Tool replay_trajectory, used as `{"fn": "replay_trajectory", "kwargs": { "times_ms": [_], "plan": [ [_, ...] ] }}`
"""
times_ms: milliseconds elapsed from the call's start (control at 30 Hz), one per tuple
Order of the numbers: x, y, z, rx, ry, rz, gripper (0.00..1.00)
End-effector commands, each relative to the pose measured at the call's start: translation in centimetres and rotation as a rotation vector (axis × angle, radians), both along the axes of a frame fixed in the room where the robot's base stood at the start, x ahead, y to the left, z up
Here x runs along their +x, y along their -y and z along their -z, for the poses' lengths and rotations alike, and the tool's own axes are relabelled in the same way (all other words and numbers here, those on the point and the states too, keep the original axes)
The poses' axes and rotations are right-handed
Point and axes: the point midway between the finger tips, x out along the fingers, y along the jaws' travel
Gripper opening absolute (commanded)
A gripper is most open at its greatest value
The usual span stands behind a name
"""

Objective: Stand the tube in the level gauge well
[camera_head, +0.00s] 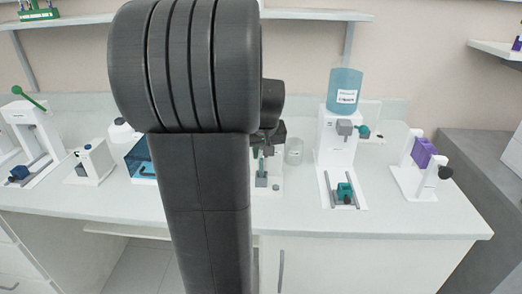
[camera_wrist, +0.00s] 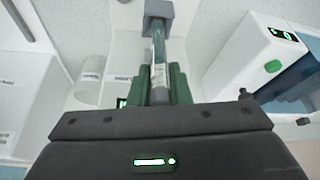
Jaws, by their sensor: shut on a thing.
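In the wrist view, the green fingers of my gripper (camera_wrist: 162,86) are shut on a slim clear tube (camera_wrist: 158,50). The tube points away from my gripper toward a grey block (camera_wrist: 157,10), which looks like the level gauge well. The tube's far end meets or overlaps the block in the picture; I cannot tell whether it is inside. In the head view, my arm hides much of this spot. A green finger of my gripper (camera_head: 262,165) shows just above the grey block (camera_head: 261,183) on a white base. The tube cannot be made out clearly there.
A clear beaker (camera_head: 294,151) stands just right of the grey block. Further right is a white dispenser (camera_head: 333,140) with a blue bottle (camera_head: 344,90). A blue-lidded machine (camera_head: 138,160) is to the left, partly behind my arm. The front strip of the bench (camera_head: 400,218) is free.

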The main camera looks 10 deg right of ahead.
Motion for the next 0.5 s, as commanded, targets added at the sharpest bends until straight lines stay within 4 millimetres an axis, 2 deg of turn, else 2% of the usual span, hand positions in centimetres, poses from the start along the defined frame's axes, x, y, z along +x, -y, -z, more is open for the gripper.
{"fn": "replay_trajectory", "kwargs": {
  "times_ms": [500],
  "plan": [
    [-0.01,0.0,0.39,0.0,-0.001,0.0,0.02]
  ]
}}
